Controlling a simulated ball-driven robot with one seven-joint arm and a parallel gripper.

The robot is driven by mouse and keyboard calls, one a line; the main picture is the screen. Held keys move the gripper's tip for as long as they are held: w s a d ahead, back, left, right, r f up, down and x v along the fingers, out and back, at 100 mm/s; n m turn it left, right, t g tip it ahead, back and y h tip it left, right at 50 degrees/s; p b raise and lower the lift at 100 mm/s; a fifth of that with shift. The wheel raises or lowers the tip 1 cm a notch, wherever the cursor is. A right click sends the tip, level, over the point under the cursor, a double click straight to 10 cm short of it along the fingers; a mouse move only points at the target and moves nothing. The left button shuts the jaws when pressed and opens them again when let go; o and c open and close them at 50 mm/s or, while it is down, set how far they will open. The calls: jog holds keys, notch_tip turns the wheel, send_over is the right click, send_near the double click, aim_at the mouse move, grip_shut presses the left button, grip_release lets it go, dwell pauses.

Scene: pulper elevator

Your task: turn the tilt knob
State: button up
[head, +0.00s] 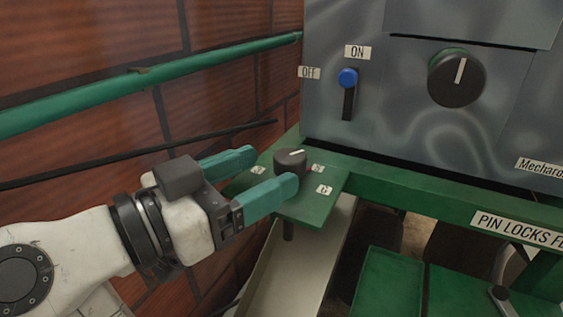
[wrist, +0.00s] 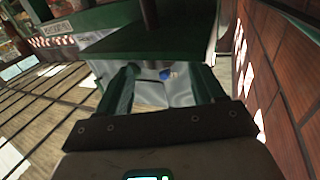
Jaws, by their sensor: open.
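A small dark round knob (head: 290,162) with a white pointer line stands on a green bracket plate (head: 312,205) in the head view. Small white number labels lie around it. My gripper (head: 269,170) comes in from the left with its two green fingers apart. The nearer fingertip overlaps the knob's lower front edge in the picture, and the farther one ends to its left. I cannot tell whether either touches it. In the wrist view my open fingers (wrist: 164,86) show below a dark green plate (wrist: 180,42); I cannot make out the knob there.
A grey machine panel (head: 400,120) behind has a blue-tipped lever (head: 348,78) beside ON and OFF labels and a large dark knob (head: 457,78). A green pipe (head: 150,82) runs along the brick wall (head: 90,50) at left. A pale chute (head: 300,265) lies below the plate.

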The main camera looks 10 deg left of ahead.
jog(key=v, duration=0.5)
jog(key=shift+s+a, duration=0.1)
jog(key=shift+a, duration=0.1)
dwell(0.3)
